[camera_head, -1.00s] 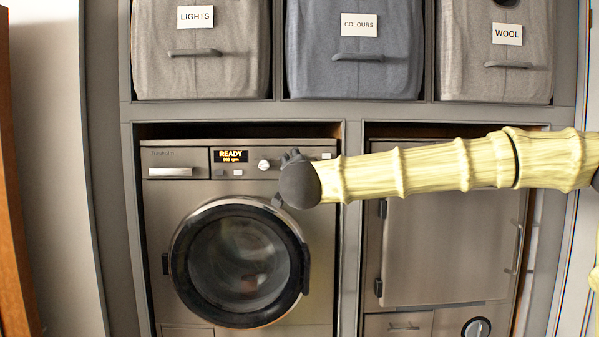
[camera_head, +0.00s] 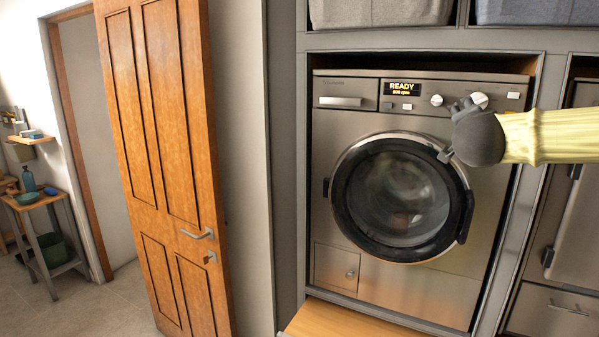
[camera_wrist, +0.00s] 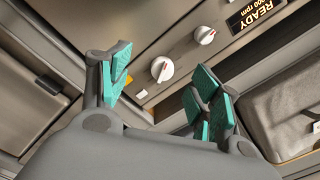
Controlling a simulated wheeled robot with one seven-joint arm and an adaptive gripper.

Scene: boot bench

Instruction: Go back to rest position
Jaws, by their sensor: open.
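My gripper (camera_head: 466,107) is in front of the upper right of the washing machine (camera_head: 335,125), near its control knobs. In the wrist view my gripper (camera_wrist: 165,90) has its teal-padded fingers spread apart with nothing between them. Beyond the fingers are a white knob (camera_wrist: 162,69) and a second knob (camera_wrist: 205,35). The washer's display (camera_head: 402,89) reads READY. The round door (camera_head: 397,197) looks closed, with something pale behind the glass. My arm reaches in from the right. I cannot tell the exact gap between fingers and panel.
A wooden door (camera_head: 165,150) stands ajar on the left. Beyond it are a small side table (camera_head: 40,200) and clear floor. Fabric bins (camera_head: 380,12) sit above the washer. A second appliance (camera_head: 580,220) is at the right. A wooden ledge (camera_head: 340,322) lies below the washer.

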